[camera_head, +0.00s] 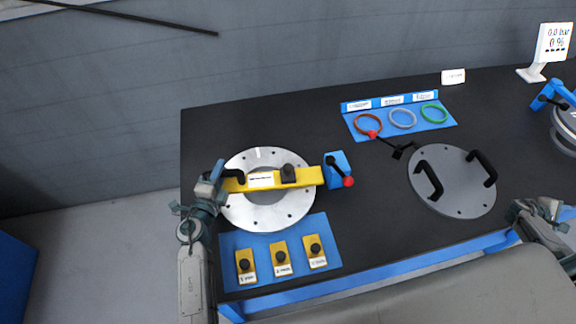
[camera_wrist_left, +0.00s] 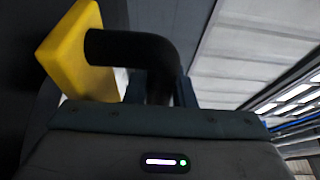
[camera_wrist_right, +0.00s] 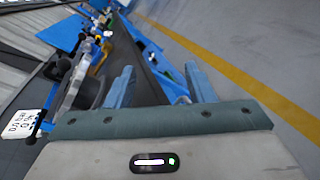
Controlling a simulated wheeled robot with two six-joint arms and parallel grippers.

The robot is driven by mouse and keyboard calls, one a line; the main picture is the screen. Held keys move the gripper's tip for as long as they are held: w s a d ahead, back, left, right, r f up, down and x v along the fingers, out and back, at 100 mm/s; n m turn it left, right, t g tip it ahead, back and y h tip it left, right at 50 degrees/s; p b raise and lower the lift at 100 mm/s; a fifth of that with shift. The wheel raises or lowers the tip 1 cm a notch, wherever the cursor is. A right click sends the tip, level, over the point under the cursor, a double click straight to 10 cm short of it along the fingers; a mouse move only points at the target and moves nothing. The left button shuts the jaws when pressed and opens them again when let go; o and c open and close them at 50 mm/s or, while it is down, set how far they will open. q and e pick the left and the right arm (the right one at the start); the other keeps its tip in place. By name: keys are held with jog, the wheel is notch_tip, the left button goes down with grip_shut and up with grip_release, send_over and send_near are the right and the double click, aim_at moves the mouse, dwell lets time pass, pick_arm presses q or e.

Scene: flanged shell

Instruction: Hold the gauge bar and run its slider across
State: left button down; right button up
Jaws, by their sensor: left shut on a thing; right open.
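The yellow gauge bar (camera_head: 262,181) lies across the silver flanged ring (camera_head: 247,211) at the left of the table. Its dark slider (camera_head: 288,173) sits right of the bar's middle, past a white label. My left gripper (camera_head: 224,179) is shut on the black handle at the bar's left end. The left wrist view shows the black handle (camera_wrist_left: 135,47) and the yellow bar end (camera_wrist_left: 68,50) close up. My right gripper (camera_head: 535,212) is off the table's front right, far from the bar. The right wrist view shows its fingers (camera_wrist_right: 160,85) apart and empty.
A blue block with a red-knobbed lever (camera_head: 338,169) stands at the bar's right end. A blue mat (camera_head: 234,241) with several yellow knobbed blocks lies in front. A grey cover disc (camera_head: 452,190) with two handles lies right. Coloured rings (camera_head: 402,118) lie on a blue tray behind.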

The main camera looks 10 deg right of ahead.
jog(key=w+a+r+n+t, duration=0.2)
jog(key=w+a+r+t, duration=0.2)
jog(key=w+r, duration=0.7)
jog(key=w+a+r+n+t, duration=0.2)
jog(key=w+a+r+t, duration=0.25)
jog(key=w+r, duration=0.7)
jog(key=n+y, duration=0.2)
jog(key=y, duration=2.1)
send_near(288, 166)
jog(key=shift+g, duration=0.35)
jog(key=x, duration=1)
jog(key=shift+w, duration=0.2)
